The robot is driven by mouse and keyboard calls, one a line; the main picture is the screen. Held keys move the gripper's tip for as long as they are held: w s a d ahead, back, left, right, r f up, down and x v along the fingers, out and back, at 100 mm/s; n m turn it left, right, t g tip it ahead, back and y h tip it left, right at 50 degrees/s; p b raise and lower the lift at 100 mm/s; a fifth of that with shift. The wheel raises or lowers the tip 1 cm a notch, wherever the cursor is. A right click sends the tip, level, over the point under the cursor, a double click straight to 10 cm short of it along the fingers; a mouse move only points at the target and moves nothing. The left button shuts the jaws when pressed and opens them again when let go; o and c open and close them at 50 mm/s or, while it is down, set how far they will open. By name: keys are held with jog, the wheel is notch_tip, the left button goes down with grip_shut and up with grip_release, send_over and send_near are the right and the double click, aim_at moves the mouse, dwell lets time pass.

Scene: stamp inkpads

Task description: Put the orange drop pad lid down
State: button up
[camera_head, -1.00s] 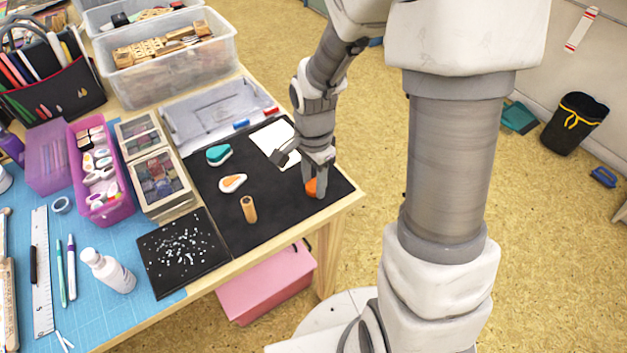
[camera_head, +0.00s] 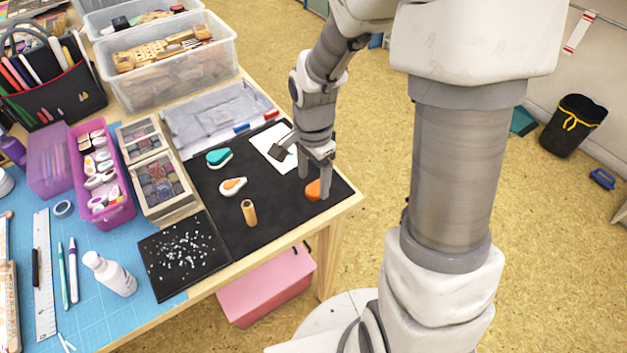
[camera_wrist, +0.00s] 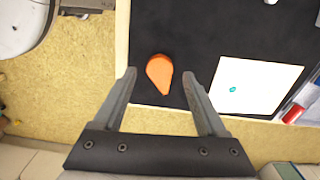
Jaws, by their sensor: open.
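The orange drop-shaped lid (camera_head: 313,190) lies on the black mat (camera_head: 275,218) near the table's right edge. In the wrist view, the orange lid (camera_wrist: 159,72) lies flat on the mat close to its edge, its narrow end pointing toward my gripper. My gripper (camera_head: 314,184) is open and empty over the lid. In the wrist view, my gripper's fingers (camera_wrist: 160,73) are spread on both sides of the lid, apart from it. The white drop pad with an orange face (camera_head: 232,186) lies uncovered to the left on the mat.
A teal drop pad (camera_head: 218,158) sits behind the orange pad. A white paper (camera_head: 268,143) lies behind my gripper. A speckled black square (camera_head: 184,257) is at the front left. The mat between lid and pad is clear.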

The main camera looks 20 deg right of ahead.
aim_at(314, 189)
notch_tip(314, 189, up, 10)
jog(key=p, duration=0.2)
jog(key=s+d+r+n+t, duration=0.1)
jog(key=s+r+n+t, duration=0.4)
jog(key=s+r+n, duration=0.8)
jog(key=shift+r+n+t, duration=0.15)
jog(key=shift+n+t, duration=0.15)
jog(key=shift+s+r, duration=0.1)
notch_tip(314, 189, up, 12)
jog(key=p, duration=1.2)
